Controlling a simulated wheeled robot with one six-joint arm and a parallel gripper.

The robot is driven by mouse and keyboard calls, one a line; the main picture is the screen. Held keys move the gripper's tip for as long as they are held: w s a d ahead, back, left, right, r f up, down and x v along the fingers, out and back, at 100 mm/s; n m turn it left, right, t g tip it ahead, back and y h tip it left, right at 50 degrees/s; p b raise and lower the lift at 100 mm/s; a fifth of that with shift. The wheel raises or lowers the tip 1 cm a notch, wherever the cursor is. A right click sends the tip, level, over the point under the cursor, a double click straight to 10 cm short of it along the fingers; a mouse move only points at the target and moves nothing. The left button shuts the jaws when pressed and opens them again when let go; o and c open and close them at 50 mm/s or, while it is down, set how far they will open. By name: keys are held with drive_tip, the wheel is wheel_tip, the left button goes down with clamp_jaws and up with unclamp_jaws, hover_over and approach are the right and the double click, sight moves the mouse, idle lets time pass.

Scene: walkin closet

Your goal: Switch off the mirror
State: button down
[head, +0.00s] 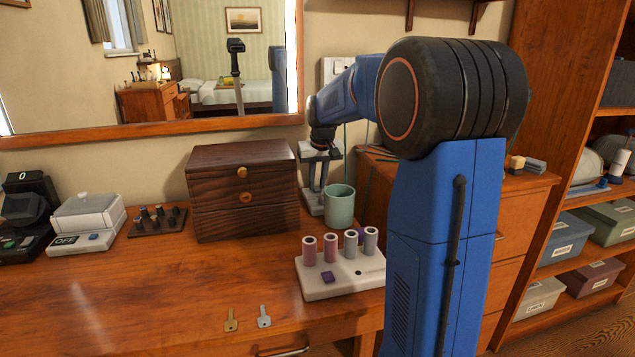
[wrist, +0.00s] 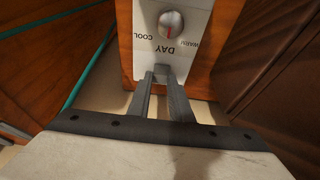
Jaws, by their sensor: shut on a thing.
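The mirror (head: 150,60) hangs on the wall at the upper left in a wooden frame and reflects a bedroom. A white control panel (wrist: 155,20) with a round red-marked knob (wrist: 171,24) shows in the wrist view. It reads COOL, DAY and WARM upside down. My gripper (wrist: 162,76) is at the panel's edge below DAY, its fingers close together on a small grey switch piece (wrist: 162,70). The fingers hide most of that piece. In the head view my gripper (head: 317,185) points down between the dark drawer box and the green cup.
The dark drawer box (head: 245,200) stands close on the left. The green cup (head: 340,208) and a white tray of spools (head: 335,285) are in front. A white wall plate (head: 335,68) is behind my arm. The front left desk is clear.

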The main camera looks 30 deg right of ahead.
drive_tip(key=shift+w+d+g+y, duration=0.1)
drive_tip(key=shift+w+g+y, duration=0.25)
drive_tip(key=shift+g, duration=0.65)
drive_tip(key=c, duration=1.6)
unclamp_jaws()
drive_tip(key=shift+r, duration=0.15)
drive_tip(key=r, duration=0.5)
drive_tip(key=s+r, duration=0.1)
drive_tip(key=r, duration=0.5)
drive_tip(key=s+r, duration=0.1)
drive_tip(key=r, duration=0.5)
drive_tip(key=shift+s+a, duration=0.15)
drive_tip(key=shift+a, duration=0.15)
